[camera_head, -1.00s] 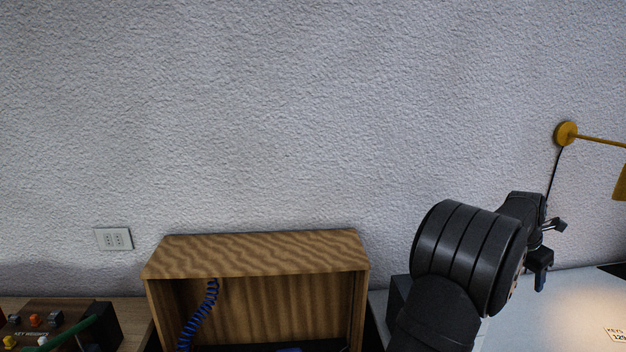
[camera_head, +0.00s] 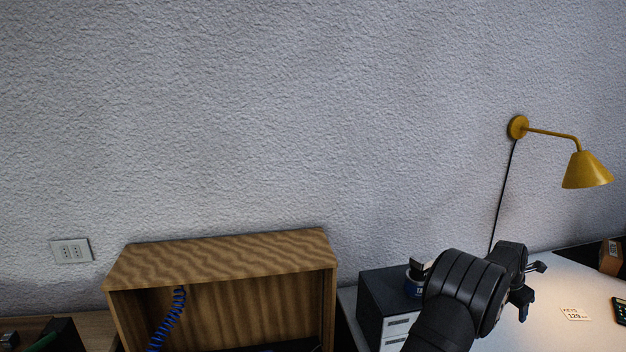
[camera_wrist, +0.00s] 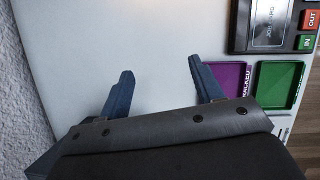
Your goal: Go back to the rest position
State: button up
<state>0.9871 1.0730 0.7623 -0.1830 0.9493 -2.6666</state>
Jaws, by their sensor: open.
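My gripper (camera_wrist: 164,88) shows in the wrist view with its two dark blue fingers well apart. It is open and nothing is between the fingers. The fingers are over the bare pale table (camera_wrist: 110,30). In the head view my gripper (camera_head: 532,288) is small and partly hidden behind my dark wrist, at the lower right above the white table (camera_head: 545,325).
A purple tray (camera_wrist: 228,76) and a green tray (camera_wrist: 281,84) lie right of the fingers, near a dark panel (camera_wrist: 270,48) with IN and OUT labels. A wooden cabinet (camera_head: 220,258), a black drawer unit (camera_head: 375,300) and a yellow wall lamp (camera_head: 588,172) surround the arm.

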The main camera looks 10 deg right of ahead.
jog(key=f, duration=0.1)
jog(key=d+f, duration=0.1)
jog(key=s+d+f, duration=0.1)
jog(key=f, duration=0.1)
